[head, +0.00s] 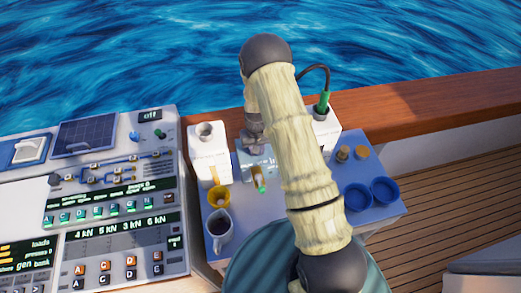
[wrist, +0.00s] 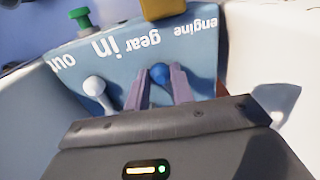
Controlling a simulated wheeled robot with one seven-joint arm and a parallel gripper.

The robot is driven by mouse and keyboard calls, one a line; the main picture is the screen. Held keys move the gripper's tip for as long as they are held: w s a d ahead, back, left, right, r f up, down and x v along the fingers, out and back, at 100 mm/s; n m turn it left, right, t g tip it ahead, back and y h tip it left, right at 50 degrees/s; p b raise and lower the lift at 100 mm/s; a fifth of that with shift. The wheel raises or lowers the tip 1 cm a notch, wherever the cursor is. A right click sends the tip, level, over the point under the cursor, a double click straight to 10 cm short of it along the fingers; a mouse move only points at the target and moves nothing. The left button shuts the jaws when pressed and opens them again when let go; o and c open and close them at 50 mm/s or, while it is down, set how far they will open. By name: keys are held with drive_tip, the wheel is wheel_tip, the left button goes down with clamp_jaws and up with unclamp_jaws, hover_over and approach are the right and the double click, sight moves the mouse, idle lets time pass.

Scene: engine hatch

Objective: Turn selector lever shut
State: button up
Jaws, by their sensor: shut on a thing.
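In the wrist view, a blue panel (wrist: 118,55) bears upside-down lettering that reads "engine", "gear", "in" and "out". A blue ball knob (wrist: 160,73) sits between the two finger tips of my gripper (wrist: 158,84), which is shut on it. A lever with a white ball end (wrist: 95,86) stands left of the fingers, apart from them. No label marks either one as the selector. In the head view, my gripper (head: 253,143) reaches down at the pale blue panel box (head: 244,165); my arm hides its right side, and the knob cannot be made out.
A green knob (wrist: 80,17) and a yellow block (wrist: 163,8) are beyond the panel. White boxes flank it, one at left (head: 209,165). A yellow funnel (head: 217,195), a jug of dark liquid (head: 219,226) and blue cups (head: 384,189) stand nearby. A control console (head: 165,215) is at left.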

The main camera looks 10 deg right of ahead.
drive_tip(key=m, duration=0.1)
drive_tip(key=a+m+b, duration=0.1)
drive_tip(key=m, duration=0.1)
drive_tip(key=shift+s+a, duration=0.2)
drive_tip(key=shift+a, duration=0.05)
drive_tip(key=shift+a+m+b, duration=0.2)
drive_tip(key=shift+m+b, duration=0.15)
drive_tip(key=shift+m, duration=0.35)
drive_tip(key=shift+w, duration=0.1)
drive_tip(key=o, duration=1)
drive_tip(key=shift+r, duration=0.1)
wheel_tip(320, 180, up, 17)
drive_tip(key=b, duration=0.4)
drive_tip(key=shift+a+r, duration=0.1)
drive_tip(key=shift+r, duration=0.05)
